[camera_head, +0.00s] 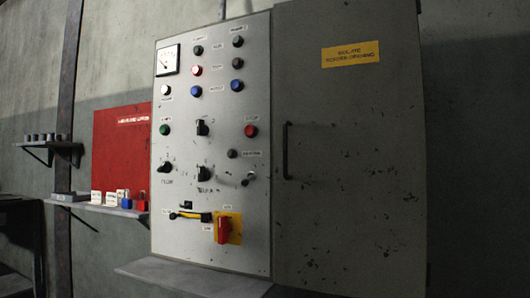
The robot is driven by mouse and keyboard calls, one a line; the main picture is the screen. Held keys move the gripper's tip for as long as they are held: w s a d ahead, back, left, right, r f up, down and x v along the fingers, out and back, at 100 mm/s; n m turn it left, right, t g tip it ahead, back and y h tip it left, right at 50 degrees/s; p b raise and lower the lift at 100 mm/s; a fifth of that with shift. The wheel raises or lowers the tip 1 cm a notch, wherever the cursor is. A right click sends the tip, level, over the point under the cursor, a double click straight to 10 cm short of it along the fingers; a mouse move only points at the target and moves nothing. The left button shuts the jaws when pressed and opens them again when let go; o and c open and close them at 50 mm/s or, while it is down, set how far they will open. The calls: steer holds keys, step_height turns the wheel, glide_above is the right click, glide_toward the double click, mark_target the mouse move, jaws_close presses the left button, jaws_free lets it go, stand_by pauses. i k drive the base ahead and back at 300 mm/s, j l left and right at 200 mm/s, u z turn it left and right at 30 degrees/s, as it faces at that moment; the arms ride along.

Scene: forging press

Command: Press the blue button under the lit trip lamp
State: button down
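A grey control panel (225,170) stands upright in the middle. Two columns of round fittings sit near its top. In the left column, a lamp (197,71) glows whitish with a red rim, and a blue button (195,91) sits directly below it. In the right column, a dark reddish, unlit lamp (238,63) sits above another blue button (237,86). A dark round fitting tops each column, one at left (198,50) and one at right (238,41). The small labels are too blurred to read surely. My gripper is not in view.
A pale lit lamp (166,90), green button (164,130), red button (250,131), black knobs (203,174) and red switch (223,230) share the panel. A closed cabinet door (350,200) with a handle (286,150) adjoins at right. A ledge (190,278) juts out below.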

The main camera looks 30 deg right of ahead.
mark_target(194, 91)
steer(key=k+l+z, duration=0.15)
steer(key=l, duration=0.3)
steer(key=k+l+z, duration=0.1)
steer(key=l, duration=0.35)
steer(key=k+l+z, duration=0.15)
steer(key=l, duration=0.3)
steer(key=i, duration=0.05)
